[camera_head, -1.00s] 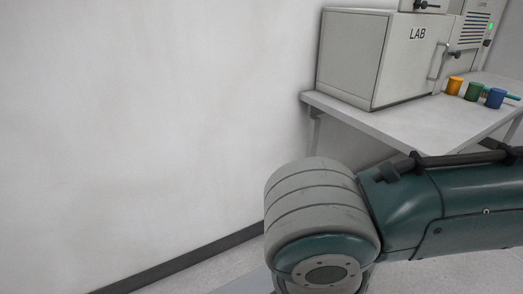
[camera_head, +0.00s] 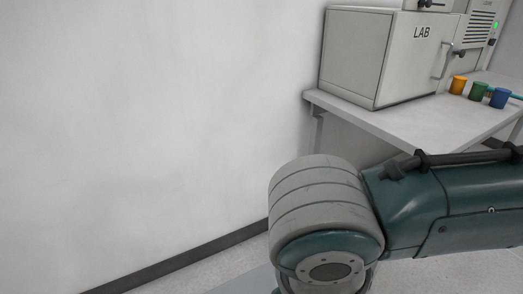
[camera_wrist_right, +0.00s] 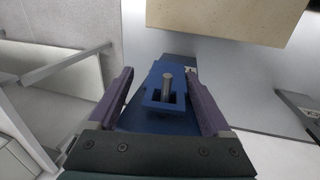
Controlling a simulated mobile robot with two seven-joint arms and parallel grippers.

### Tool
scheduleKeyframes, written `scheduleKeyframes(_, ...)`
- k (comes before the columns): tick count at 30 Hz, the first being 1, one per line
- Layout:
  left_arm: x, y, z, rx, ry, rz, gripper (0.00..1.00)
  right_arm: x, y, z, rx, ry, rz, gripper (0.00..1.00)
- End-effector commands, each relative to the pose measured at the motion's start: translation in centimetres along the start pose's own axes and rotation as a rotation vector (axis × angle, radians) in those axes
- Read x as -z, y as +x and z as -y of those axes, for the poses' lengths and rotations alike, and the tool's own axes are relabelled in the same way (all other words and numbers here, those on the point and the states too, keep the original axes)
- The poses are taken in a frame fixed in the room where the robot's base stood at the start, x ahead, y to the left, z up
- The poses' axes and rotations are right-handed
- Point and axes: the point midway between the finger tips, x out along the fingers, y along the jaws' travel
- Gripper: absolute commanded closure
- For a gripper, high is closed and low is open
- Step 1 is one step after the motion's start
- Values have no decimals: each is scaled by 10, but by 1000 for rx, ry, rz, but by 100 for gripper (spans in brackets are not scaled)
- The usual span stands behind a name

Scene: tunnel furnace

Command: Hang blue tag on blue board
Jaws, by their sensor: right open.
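In the right wrist view my right gripper (camera_wrist_right: 166,98) is open, with one purple finger on each side of a blue tag (camera_wrist_right: 154,97). The tag has a squarish opening, and a grey peg (camera_wrist_right: 167,84) stands in that opening. I see gaps between the fingers and the tag. Darker blue surface shows around the tag's lower part; I cannot tell whether it is the blue board or more of the tag. My right arm crosses the head view, but its gripper is outside that view. My left gripper is not in view.
A plain wall (camera_head: 140,130) fills the left. A beige block (camera_wrist_right: 230,18) lies beyond the gripper.

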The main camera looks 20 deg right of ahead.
Motion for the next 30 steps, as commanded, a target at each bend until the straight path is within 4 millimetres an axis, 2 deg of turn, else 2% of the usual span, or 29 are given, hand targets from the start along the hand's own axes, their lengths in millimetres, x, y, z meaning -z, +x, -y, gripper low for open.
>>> scheduleKeyframes(8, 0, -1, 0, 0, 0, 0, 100, 0, -4, 2, 7, -2, -1, 9)
scheduleKeyframes(11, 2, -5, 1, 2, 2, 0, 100, 0, -17, 2, 7, -2, -2, 9)
scheduleKeyframes(21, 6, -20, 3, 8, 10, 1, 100, 0, -83, 0, 4, -1, -3, 9)
scheduleKeyframes(25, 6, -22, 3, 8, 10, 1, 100, 0, -96, -1, 2, 0, -2, 9)
scheduleKeyframes(30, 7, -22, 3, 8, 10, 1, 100, -1, -100, 0, 7, -4, -1, 9)
